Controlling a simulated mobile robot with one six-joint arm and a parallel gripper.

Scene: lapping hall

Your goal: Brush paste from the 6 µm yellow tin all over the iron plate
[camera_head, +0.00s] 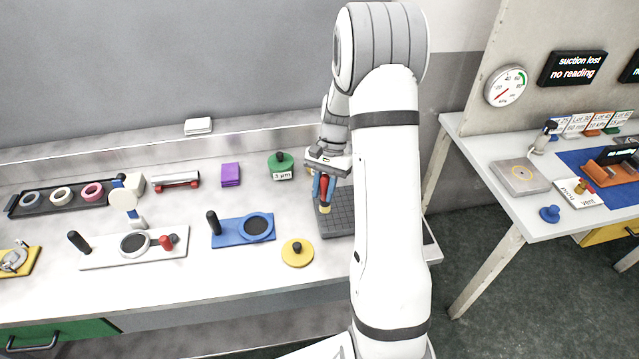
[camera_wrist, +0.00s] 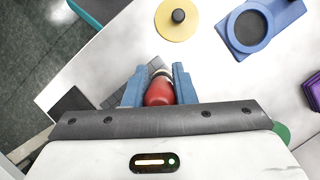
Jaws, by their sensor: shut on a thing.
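My gripper (camera_head: 323,190) is shut on a brush with a red handle (camera_head: 323,187). The brush hangs bristles down, its pale yellowish tip (camera_head: 325,208) over the left part of the dark gridded iron plate (camera_head: 341,222). I cannot tell whether the tip touches the plate. In the wrist view the red handle (camera_wrist: 159,92) sits between my blue fingers (camera_wrist: 158,84), and part of the gridded plate (camera_wrist: 112,101) shows behind them. A yellow disc with a black knob (camera_head: 297,256) lies left of the plate, also in the wrist view (camera_wrist: 170,27). No 6 µm label is readable; my gripper hides what stands behind it.
A green knobbed lid marked 3 µm (camera_head: 273,171) stands behind left. A blue holder with a dark ring (camera_head: 231,238), a purple block (camera_head: 230,174) and a white fixture (camera_head: 96,255) are further left. A second table (camera_head: 482,153) stands right across a floor gap.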

